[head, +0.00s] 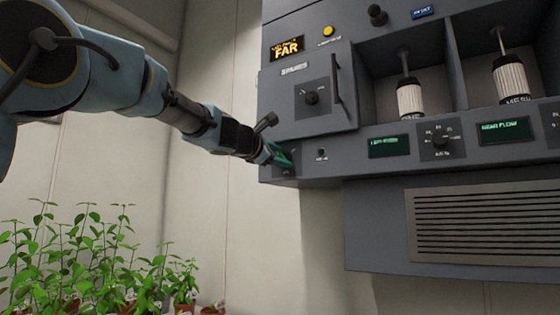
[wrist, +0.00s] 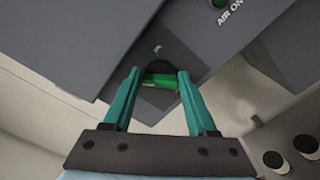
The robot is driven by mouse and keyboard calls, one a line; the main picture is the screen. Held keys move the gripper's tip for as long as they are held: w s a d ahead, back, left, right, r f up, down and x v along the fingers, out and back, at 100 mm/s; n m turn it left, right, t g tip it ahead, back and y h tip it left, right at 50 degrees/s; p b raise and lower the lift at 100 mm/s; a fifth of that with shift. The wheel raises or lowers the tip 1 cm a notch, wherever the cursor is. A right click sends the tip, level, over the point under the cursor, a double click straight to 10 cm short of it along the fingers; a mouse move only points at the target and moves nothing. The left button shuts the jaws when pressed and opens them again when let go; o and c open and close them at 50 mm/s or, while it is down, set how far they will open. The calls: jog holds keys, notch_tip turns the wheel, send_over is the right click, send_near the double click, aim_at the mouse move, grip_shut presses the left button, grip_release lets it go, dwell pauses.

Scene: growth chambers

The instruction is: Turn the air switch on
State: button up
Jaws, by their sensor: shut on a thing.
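My gripper (head: 280,156) reaches the lower left corner of the grey control panel in the head view. In the wrist view its teal fingers (wrist: 160,82) are closed around the air switch (wrist: 159,69), a small dark rounded part with a bright green piece between the fingers. The fingers hide most of the switch, so its exact position is hard to read. The small round AIR ON light (head: 321,152) sits just right of the gripper and looks dark green. Its edge and label also show at the top of the wrist view (wrist: 219,3).
Above the gripper is a grey box door with a black knob (head: 311,96) and a vertical handle (head: 343,78). Green displays (head: 390,146) and another dial (head: 440,138) lie to the right. Potted plants (head: 90,260) stand below left. The space under the panel's left end is clear.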

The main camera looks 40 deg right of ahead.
jog(key=shift+f+m+b, duration=0.15)
jog(key=shift+m+b, duration=1.35)
jog(key=shift+m, duration=1.1)
jog(key=shift+f+m+b, duration=0.15)
jog(key=shift+m+b, duration=1.4)
jog(key=shift+m, duration=1.05)
jog(key=shift+f+m+b, duration=0.15)
jog(key=shift+m+b, duration=1.35)
jog(key=shift+m, duration=1.1)
jog(key=o, duration=1.4)
jog(key=shift+c, duration=0.2)
jog(key=shift+r, duration=0.1)
